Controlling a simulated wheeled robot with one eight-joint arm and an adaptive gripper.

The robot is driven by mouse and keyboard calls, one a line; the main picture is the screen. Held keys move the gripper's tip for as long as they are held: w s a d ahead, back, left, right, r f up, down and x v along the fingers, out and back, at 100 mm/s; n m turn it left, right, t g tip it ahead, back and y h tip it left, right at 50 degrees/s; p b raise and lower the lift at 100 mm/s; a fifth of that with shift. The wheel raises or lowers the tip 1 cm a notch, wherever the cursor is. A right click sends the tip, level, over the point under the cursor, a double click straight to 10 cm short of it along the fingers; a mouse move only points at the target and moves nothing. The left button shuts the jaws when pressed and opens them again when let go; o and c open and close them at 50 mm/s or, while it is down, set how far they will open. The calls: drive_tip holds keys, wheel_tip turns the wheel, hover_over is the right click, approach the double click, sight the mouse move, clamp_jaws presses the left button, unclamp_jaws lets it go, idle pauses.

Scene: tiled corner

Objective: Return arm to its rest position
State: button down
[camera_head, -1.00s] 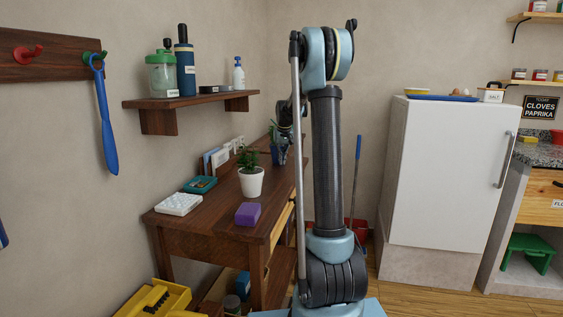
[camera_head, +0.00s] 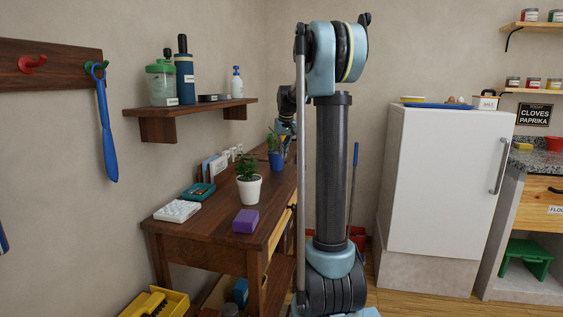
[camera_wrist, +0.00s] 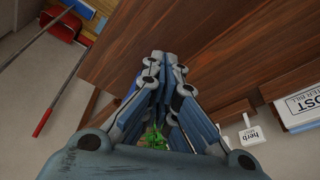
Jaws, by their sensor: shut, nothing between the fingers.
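My arm stands upright in the middle of the head view, its elbow high and its forearm pointing away behind the column. My gripper (camera_head: 285,130) is partly hidden there, close above a small plant in a blue pot (camera_head: 277,160) at the far end of the wooden desk (camera_head: 190,235). In the wrist view my gripper (camera_wrist: 164,62) shows its blue-grey fingers drawn together with nothing between the tips. Green leaves (camera_wrist: 155,138) show behind the finger links. I cannot tell whether the fingers touch the plant.
A white-potted plant (camera_head: 249,190), a purple block (camera_head: 246,221) and a white keypad-like item (camera_head: 177,211) stand on the desk. A wall shelf (camera_head: 190,112) holds bottles. A white fridge (camera_head: 445,185) stands right. In the wrist view, a box (camera_wrist: 300,105) and labelled cards lie right.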

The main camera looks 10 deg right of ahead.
drive_tip(key=s+f, duration=0.2)
drive_tip(key=s, duration=1.1)
drive_tip(key=s+f, duration=0.3)
drive_tip(key=s, duration=1.1)
drive_tip(key=s+f, duration=0.8)
drive_tip(key=s, duration=0.2)
drive_tip(key=s+f+m+g, duration=0.1)
drive_tip(key=s+f, duration=0.6)
drive_tip(key=s, duration=0.4)
drive_tip(key=shift+d+f, duration=0.35)
drive_tip(key=shift+d, duration=0.05)
